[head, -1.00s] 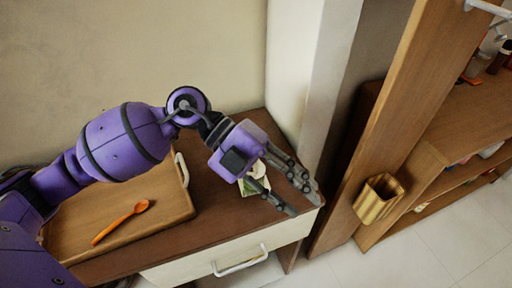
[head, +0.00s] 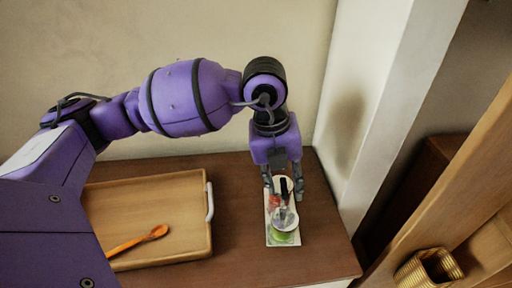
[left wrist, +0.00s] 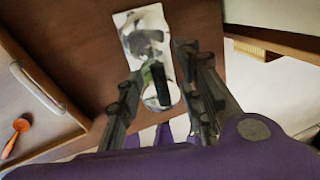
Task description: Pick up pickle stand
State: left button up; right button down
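The pickle stand (head: 284,238) is a narrow white tray holding small jars, with a black upright handle, on the brown cabinet top. It also shows in the left wrist view (left wrist: 124,20), at the upper middle. My left gripper (head: 284,194) is above the stand's far part, pointing down, with one finger on each side. In the left wrist view the fingers (left wrist: 160,62) are spread, with the black handle and a round white jar top between them. I cannot tell whether either finger touches the stand. My right gripper is out of view.
A wooden tray (head: 190,243) with a white handle and an orange spoon (head: 138,241) lies left of the stand. A white wall edge stands close on the right. A woven gold container (head: 430,268) is at the lower right. Bare cabinet top lies around the stand.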

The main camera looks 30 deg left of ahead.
pick_arm(q)
jog(key=shift+d+f, duration=0.1)
jog(key=shift+f, duration=0.45)
grip_shut()
